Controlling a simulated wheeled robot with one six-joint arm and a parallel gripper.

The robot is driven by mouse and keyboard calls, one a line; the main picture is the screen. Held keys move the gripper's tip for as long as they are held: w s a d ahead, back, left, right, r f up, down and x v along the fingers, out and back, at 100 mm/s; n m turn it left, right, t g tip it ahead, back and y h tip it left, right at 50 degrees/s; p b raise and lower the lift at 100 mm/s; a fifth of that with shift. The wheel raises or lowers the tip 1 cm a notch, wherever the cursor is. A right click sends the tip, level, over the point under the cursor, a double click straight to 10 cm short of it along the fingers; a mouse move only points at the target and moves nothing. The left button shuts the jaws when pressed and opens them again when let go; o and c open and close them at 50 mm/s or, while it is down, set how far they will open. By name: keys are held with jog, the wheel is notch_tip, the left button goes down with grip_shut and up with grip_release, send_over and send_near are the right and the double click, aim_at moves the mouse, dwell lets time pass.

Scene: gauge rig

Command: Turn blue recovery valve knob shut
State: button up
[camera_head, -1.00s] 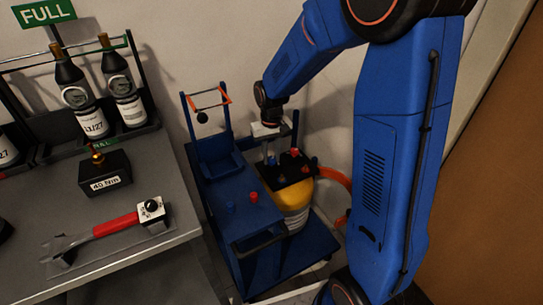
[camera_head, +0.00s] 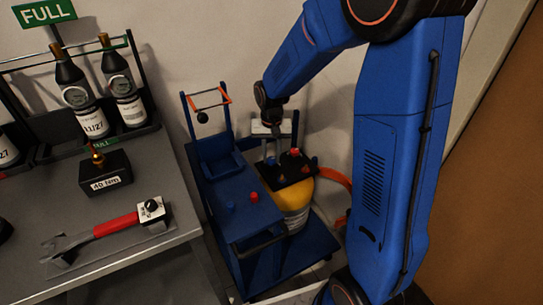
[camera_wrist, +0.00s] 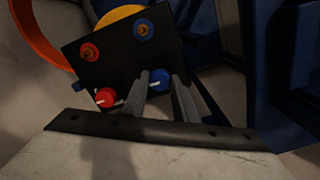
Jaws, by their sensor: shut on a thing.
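The blue recovery valve knob (camera_wrist: 158,80) sits on a black manifold plate (camera_wrist: 110,50), beside a red knob (camera_wrist: 106,97). My gripper (camera_wrist: 158,84) is shut on the blue knob, with a finger on each side of it in the wrist view. The fingers hide part of the knob, and I cannot tell how far it is turned. In the head view my gripper (camera_head: 271,158) reaches down to the black plate (camera_head: 288,172) on top of a yellow cylinder (camera_head: 292,196). The red knob there (camera_head: 295,153) is just right of my gripper.
A red port (camera_wrist: 89,52) and a blue port (camera_wrist: 144,30) are on the plate's far side. An orange hose (camera_head: 335,180) curves beside the cylinder. A blue cart (camera_head: 240,222) carries the rig. A grey bench (camera_head: 130,252) with a red-handled wrench (camera_head: 115,225) stands left.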

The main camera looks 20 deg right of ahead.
aim_at(272, 159)
jog(key=o, duration=1.1)
jog(key=shift+c, duration=0.2)
notch_tip(272, 159, up, 17)
jog(key=shift+r, duration=0.2)
jog(key=s+d+n+t, duration=0.1)
jog(key=s+d+t, duration=0.1)
jog(key=s, duration=1.2)
jog(key=s+d+r+n+t, duration=0.1)
jog(key=s+d, duration=0.4)
jog(key=s, duration=1)
jog(key=shift+s+n+t, duration=0.25)
jog(key=shift+n+t, duration=0.45)
jog(key=shift+t, duration=0.2)
